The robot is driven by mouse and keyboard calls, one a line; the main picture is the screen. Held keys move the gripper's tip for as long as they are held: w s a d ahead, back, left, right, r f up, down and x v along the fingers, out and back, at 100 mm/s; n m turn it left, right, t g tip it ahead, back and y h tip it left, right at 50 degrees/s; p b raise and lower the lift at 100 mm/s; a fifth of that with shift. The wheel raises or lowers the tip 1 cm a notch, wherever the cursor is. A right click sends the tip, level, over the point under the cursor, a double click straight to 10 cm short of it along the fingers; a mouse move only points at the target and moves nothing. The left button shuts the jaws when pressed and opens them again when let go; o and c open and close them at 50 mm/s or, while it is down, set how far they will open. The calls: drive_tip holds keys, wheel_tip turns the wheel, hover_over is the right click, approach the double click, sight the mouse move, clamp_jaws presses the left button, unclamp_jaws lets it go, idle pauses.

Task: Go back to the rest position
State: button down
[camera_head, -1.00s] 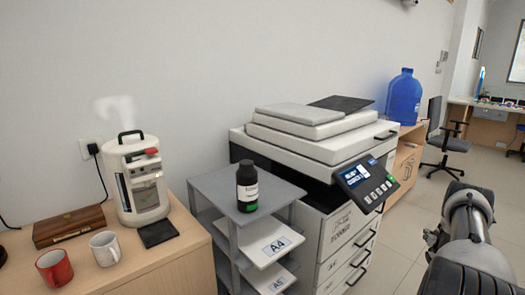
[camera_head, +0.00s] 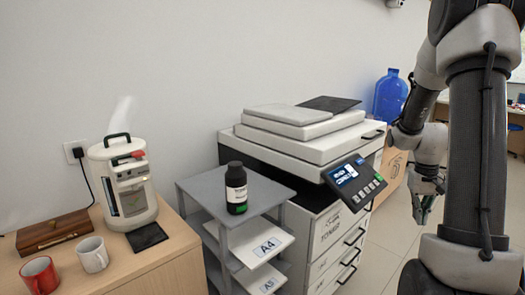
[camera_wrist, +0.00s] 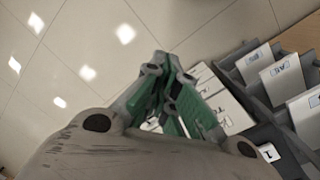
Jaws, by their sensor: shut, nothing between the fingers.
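A white printer (camera_head: 300,150) with a tilted panel (camera_head: 354,183) stands left of my gripper. A grey shelf (camera_head: 196,188) carries a dark bottle (camera_head: 236,190). A wooden counter (camera_head: 130,262) holds a steaming coffee machine (camera_head: 124,185), a red mug (camera_head: 39,275) and a white mug (camera_head: 92,254). Floor (camera_head: 393,240) is clear.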

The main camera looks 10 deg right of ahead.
drive_tip(key=s+a+r+n+t, duration=0.2)
drive_tip(key=s+a+r, duration=0.5)
drive_tip(key=a+r, duration=0.2)
drive_tip(key=s+a+r+n+t, duration=0.2)
drive_tip(key=s+a+r+t, duration=0.1)
drive_tip(key=s+a+r, duration=0.5)
drive_tip(key=shift+a+r+y, duration=0.3)
drive_tip(key=shift+a+r, duration=0.85)
drive_tip(key=shift+a, duration=0.85)
